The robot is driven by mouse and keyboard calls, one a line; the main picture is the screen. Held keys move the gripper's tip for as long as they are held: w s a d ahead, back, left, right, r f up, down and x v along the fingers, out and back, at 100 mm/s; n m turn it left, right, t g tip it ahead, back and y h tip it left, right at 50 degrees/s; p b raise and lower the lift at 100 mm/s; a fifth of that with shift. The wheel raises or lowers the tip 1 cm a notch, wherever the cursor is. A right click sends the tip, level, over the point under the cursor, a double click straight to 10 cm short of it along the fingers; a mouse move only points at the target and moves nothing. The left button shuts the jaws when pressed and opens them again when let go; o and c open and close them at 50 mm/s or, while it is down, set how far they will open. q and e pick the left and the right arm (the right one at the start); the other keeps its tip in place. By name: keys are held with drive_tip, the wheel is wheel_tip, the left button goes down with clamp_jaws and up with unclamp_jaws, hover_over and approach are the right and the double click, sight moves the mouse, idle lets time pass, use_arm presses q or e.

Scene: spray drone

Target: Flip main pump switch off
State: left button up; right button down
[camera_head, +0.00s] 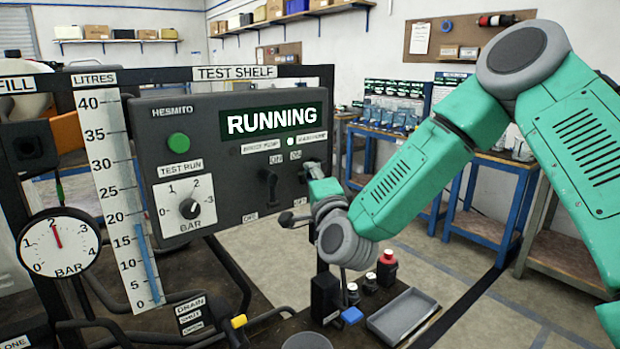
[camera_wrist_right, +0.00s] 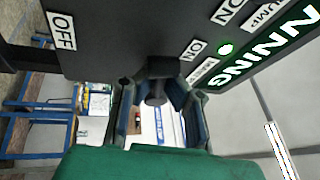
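The dark control panel (camera_head: 235,165) has a lit RUNNING display (camera_head: 270,121) and two switches with ON labels above. The left switch (camera_head: 268,186) is uncovered. The right switch, taken as the main pump one though its small label is hard to read, is mostly hidden by my right gripper (camera_head: 313,172) in the head view. In the right wrist view, this black switch lever (camera_wrist_right: 157,88) stands between the spread fingers of my right gripper (camera_wrist_right: 156,112), nearer the ON label than the OFF label. Finger contact cannot be told. My left gripper is not in view.
A green test button (camera_head: 178,140) and a bar knob (camera_head: 189,208) are on the panel's left. A round gauge (camera_head: 58,243) stands left. Blue-framed benches stand behind.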

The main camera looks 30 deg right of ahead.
drive_tip(key=shift+d+f+n+t+y+b, duration=0.4)
drive_tip(key=shift+n+y+b, duration=1.2)
drive_tip(key=shift+n, duration=2.15)
drive_tip(key=shift+d+f+n+t+y+b, duration=0.1)
drive_tip(key=shift+d+f+n+y+b, duration=0.55)
drive_tip(key=shift+n+y, duration=2.4)
drive_tip(key=shift+d+f+n+t+y+b, duration=0.35)
drive_tip(key=shift+n+y+b, duration=0.9)
drive_tip(key=shift+n, duration=3.25)
drive_tip(key=shift+f+n+g, duration=0.2)
drive_tip(key=shift+n+g, duration=0.05)
drive_tip(key=shift+n, duration=0.05)
drive_tip(key=c, duration=1.6)
unclamp_jaws()
drive_tip(key=shift+d+r, duration=0.15)
drive_tip(key=shift+d, duration=0.1)
drive_tip(key=v, duration=1.2)
drive_tip(key=shift+w+f, duration=0.15)
drive_tip(key=shift+f, duration=0.1)
